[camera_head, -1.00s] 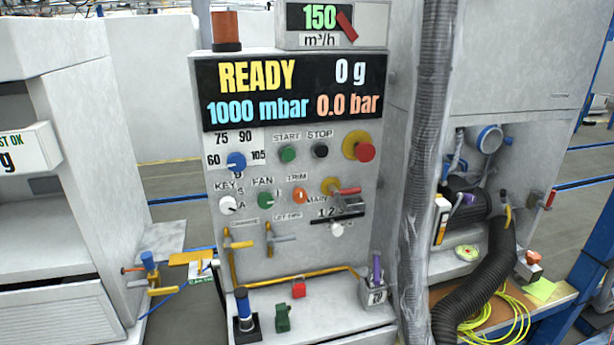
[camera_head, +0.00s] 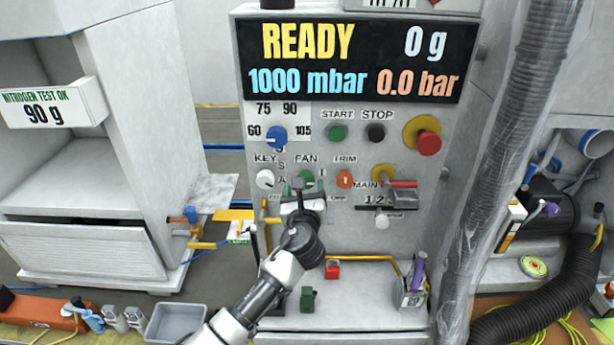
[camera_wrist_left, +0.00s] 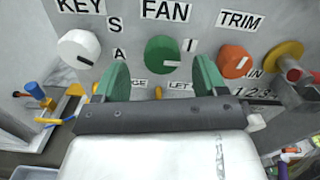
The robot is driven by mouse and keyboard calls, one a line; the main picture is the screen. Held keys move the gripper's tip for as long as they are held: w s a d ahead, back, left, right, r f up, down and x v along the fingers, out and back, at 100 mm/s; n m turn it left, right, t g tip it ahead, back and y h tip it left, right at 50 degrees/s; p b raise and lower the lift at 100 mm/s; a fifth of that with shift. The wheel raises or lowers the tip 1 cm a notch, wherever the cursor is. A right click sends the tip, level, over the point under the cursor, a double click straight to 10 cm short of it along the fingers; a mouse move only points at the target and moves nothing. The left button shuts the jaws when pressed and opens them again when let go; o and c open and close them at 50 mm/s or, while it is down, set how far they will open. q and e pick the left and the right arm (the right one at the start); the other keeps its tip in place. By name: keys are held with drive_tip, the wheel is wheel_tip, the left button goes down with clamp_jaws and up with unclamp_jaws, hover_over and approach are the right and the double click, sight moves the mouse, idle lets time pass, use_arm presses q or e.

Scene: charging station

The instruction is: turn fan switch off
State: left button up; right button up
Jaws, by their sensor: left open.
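The fan switch is a green round knob (camera_head: 307,178) under the FAN label on the grey panel. It shows clearly in the left wrist view (camera_wrist_left: 160,54), with a small mark near its lower right and an "I" printed to its right. My left gripper (camera_head: 304,190) is in front of the panel at the knob and partly covers it in the head view. In the left wrist view my left gripper (camera_wrist_left: 162,76) is open, its green-padded fingers to either side below the knob, with nothing between them. Contact with the knob cannot be told. My right gripper is not in view.
The white KEY knob (camera_head: 265,179) is left of the fan switch and the orange TRIM knob (camera_head: 344,179) is right. The red MAIN handle (camera_head: 403,184) juts out further right. A blue knob (camera_head: 277,135) and a green START button (camera_head: 337,132) are above.

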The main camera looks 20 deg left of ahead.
use_arm(q)
drive_tip(key=shift+x, duration=2.55)
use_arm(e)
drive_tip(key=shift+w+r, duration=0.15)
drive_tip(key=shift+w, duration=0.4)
use_arm(q)
drive_tip(key=shift+w+d, duration=0.1)
drive_tip(key=shift+c, duration=0.3)
drive_tip(key=c, duration=0.8)
drive_tip(key=shift+f, duration=0.1)
drive_tip(key=shift+c, duration=0.2)
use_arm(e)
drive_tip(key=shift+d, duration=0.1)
